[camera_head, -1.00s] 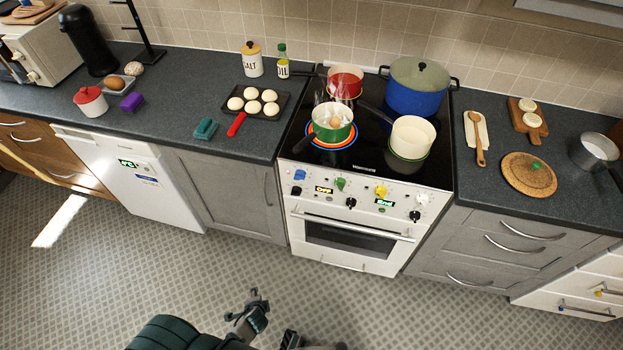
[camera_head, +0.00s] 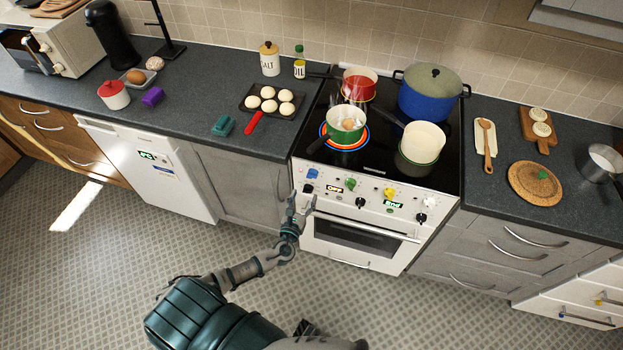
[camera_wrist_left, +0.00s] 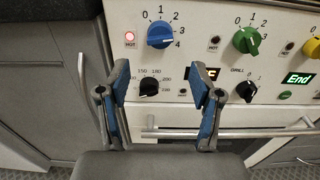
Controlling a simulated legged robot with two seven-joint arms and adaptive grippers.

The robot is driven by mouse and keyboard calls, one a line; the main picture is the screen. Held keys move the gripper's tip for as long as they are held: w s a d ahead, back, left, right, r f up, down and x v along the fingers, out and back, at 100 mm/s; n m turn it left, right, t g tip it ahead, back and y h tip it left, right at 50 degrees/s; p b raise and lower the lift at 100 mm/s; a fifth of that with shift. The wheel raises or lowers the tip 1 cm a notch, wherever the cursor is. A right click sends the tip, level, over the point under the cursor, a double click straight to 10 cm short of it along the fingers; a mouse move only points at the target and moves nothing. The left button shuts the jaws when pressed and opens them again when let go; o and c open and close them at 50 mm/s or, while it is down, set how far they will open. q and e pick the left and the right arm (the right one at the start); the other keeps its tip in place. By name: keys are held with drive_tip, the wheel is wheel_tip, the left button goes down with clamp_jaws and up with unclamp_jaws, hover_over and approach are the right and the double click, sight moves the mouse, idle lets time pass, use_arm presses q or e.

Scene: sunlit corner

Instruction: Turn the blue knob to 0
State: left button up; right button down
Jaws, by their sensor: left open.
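The blue knob (camera_head: 312,173) is at the upper left of the white stove's front panel. In the left wrist view the blue knob (camera_wrist_left: 160,34) has a printed scale from 0 to 4 around it. Its grip bar seems to lean toward the 3–4 side; the exact mark is hard to tell. My left gripper (camera_head: 302,204) is open and empty in front of the panel, below the blue knob. In the left wrist view its fingers (camera_wrist_left: 160,88) stand apart on either side of a lower black knob (camera_wrist_left: 149,88), with the blue knob above them. My right gripper is not visible.
A green knob (camera_head: 350,184) and a yellow knob (camera_head: 389,193) sit to the right on the panel. The oven handle (camera_head: 362,229) runs below. A steaming green pot (camera_head: 345,136) stands on the front left burner. A red hot light (camera_wrist_left: 130,37) is lit beside the blue knob.

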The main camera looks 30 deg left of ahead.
sight(311, 178)
use_arm(q)
drive_tip(key=x, duration=0.8)
drive_tip(key=shift+w, duration=0.35)
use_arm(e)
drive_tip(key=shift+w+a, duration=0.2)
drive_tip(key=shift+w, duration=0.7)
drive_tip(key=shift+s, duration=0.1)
use_arm(q)
drive_tip(key=shift+a, duration=0.1)
drive_tip(key=shift+c, duration=0.4)
drive_tip(key=c, duration=1.1)
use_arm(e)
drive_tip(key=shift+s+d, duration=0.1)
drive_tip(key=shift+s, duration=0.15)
